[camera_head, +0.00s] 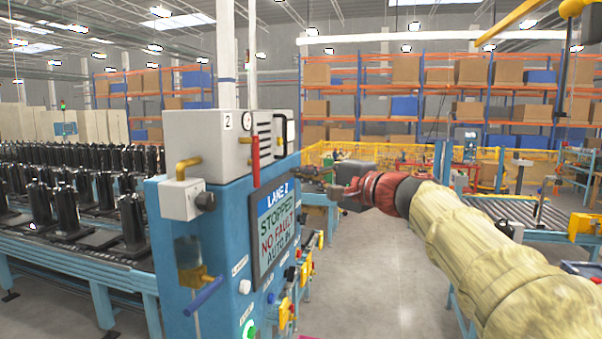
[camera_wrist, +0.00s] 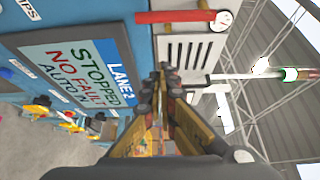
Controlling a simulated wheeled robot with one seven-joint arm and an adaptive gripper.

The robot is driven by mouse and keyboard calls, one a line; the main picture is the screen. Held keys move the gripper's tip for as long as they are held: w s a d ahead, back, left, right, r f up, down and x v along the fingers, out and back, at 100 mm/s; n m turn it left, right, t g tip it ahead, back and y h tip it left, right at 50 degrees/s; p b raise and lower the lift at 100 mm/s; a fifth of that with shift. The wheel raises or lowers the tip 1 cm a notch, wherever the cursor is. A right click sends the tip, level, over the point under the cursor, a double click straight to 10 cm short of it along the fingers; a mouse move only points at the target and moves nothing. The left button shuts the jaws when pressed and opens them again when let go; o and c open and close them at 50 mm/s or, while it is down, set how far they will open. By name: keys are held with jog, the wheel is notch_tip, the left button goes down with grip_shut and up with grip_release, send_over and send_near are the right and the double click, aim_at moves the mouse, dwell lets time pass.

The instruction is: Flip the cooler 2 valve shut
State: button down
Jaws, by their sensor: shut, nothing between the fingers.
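The white cooler box marked 2 (camera_head: 205,140) sits on top of the blue lane 2 cabinet (camera_head: 170,230). A red lever (camera_head: 255,160) hangs upright on its face, below a round gauge (camera_head: 247,141). In the wrist view the red lever (camera_wrist: 175,16) lies across the top, beside the gauge (camera_wrist: 221,20). A blue handle (camera_head: 203,296) slants on a yellow fitting low on the cabinet's near side. No label shows which is the cooler 2 valve. My gripper (camera_head: 333,191) is shut and empty, right of the cabinet and apart from the lever. Its fingertips (camera_wrist: 164,70) meet in the wrist view.
The cabinet's screen (camera_head: 276,222) reads "LANE 2 STOPPED NO FAULT AUTO". Buttons and yellow fittings (camera_head: 287,300) stick out below it. A conveyor with black cylinders (camera_head: 75,210) stands left. Grey floor (camera_head: 375,285) is open between cabinet and arm.

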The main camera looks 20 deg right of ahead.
aim_at(256, 162)
jog(key=w+a+p, duration=0.2)
jog(key=w+a, duration=0.2)
jog(key=a, duration=0.2)
jog(key=shift+w, duration=0.15)
dwell(0.4)
jog(key=shift+d+p, duration=0.15)
jog(key=shift+p, duration=0.3)
jog(key=shift+s+a+m+g+p, duration=0.2)
jog(key=shift+s+m+g+p, duration=0.1)
jog(key=shift+p, duration=0.25)
